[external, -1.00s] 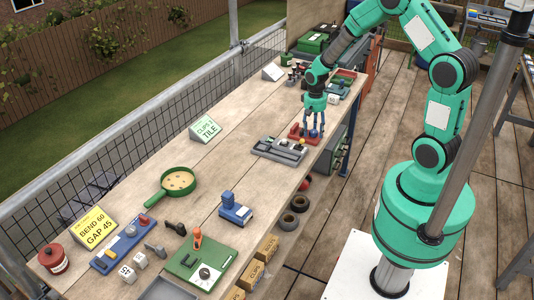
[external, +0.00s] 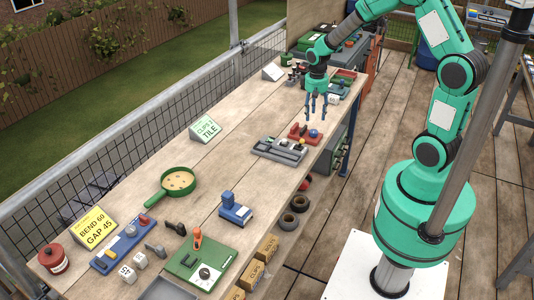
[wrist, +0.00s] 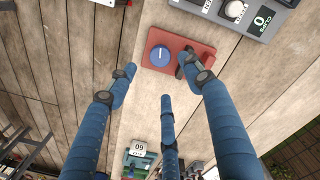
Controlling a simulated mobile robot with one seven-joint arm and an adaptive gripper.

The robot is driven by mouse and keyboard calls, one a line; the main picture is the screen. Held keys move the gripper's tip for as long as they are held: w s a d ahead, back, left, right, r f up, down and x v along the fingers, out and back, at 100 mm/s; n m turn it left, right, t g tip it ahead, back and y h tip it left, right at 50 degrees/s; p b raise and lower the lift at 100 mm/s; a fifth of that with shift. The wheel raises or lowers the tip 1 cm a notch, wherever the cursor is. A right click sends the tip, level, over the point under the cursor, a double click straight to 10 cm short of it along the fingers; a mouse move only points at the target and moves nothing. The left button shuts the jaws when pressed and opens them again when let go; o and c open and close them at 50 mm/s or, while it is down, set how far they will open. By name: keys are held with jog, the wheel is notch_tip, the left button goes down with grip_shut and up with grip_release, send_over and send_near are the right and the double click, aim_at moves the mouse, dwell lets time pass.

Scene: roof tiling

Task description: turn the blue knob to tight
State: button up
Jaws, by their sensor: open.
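The blue knob (wrist: 159,56) is round with a white line on its top. It sits on a red plate (wrist: 203,49) beside a dark upright part. In the external view the blue knob (external: 313,134) is at the right end of the red plate (external: 297,130), near the bench's right edge. My three-fingered gripper (external: 316,106) is open and empty above the plate, apart from the knob. In the wrist view my gripper (wrist: 160,78) has its blue fingers spread below and beside the knob. No tight mark is legible.
A grey tray unit (external: 278,150) lies just in front of the red plate. Green and red items (external: 340,86) stand behind it. A green tile sign (external: 206,128) and a green pan (external: 177,182) are farther left. Bare bench lies between them.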

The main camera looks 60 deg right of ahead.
notch_tip(320, 180, up, 4)
send_over(313, 131)
jog(key=shift+s+a+r+p, duration=0.1)
jog(key=shift+a+r+p, duration=0.15)
jog(key=shift+p, duration=0.1)
jog(key=shift+c, duration=1.4)
jog(key=n+p, duration=0.1)
jog(key=n, duration=0.6)
jog(key=shift+f, duration=0.1)
jog(key=f, duration=0.4)
jog(key=f+b, duration=0.1)
jog(key=f, duration=0.4)
jog(key=f+b, duration=0.1)
jog(key=f, duration=0.3)
jog(key=shift+d+f, duration=0.25)
